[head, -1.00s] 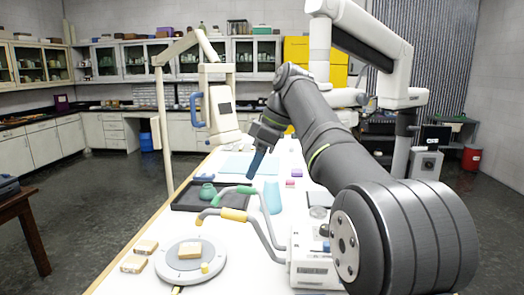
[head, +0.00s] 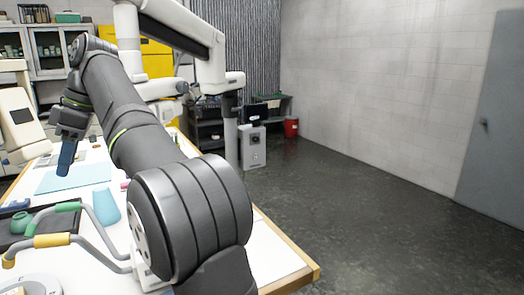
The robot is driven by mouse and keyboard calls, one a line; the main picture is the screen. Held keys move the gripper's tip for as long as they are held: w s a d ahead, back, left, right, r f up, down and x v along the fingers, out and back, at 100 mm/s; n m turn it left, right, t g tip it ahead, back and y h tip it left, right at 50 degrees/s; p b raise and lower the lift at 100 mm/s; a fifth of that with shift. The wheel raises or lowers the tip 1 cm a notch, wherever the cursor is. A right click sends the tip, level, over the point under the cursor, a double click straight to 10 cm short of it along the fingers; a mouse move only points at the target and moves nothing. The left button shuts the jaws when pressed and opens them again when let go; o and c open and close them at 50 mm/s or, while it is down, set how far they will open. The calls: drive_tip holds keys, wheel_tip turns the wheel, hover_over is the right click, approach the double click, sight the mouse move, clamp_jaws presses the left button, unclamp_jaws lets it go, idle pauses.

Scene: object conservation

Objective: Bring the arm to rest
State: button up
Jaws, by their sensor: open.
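My arm reaches up and away over the table from the lower middle of the head view. My gripper (head: 68,155) hangs pointing down at the left, above the table near a light blue mat (head: 75,178). Its jaws are open and I see nothing held in them. A light blue cup-like thing (head: 106,207) stands on the table nearer to me, apart from the gripper.
A dark tray (head: 40,222) with a green pot (head: 21,222) lies at the left. Bent bars with green and yellow grips (head: 52,240) rise in front. The table (head: 278,250) ends at the right, with clear floor beyond. A white arm-like machine (head: 130,60) stands behind.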

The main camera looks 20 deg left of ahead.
drive_tip(key=shift+f, duration=0.1)
drive_tip(key=x, duration=1.7)
drive_tip(key=shift+s, duration=0.15)
drive_tip(key=shift+f, duration=0.25)
drive_tip(key=shift+s+d, duration=0.1)
drive_tip(key=shift+s, duration=0.05)
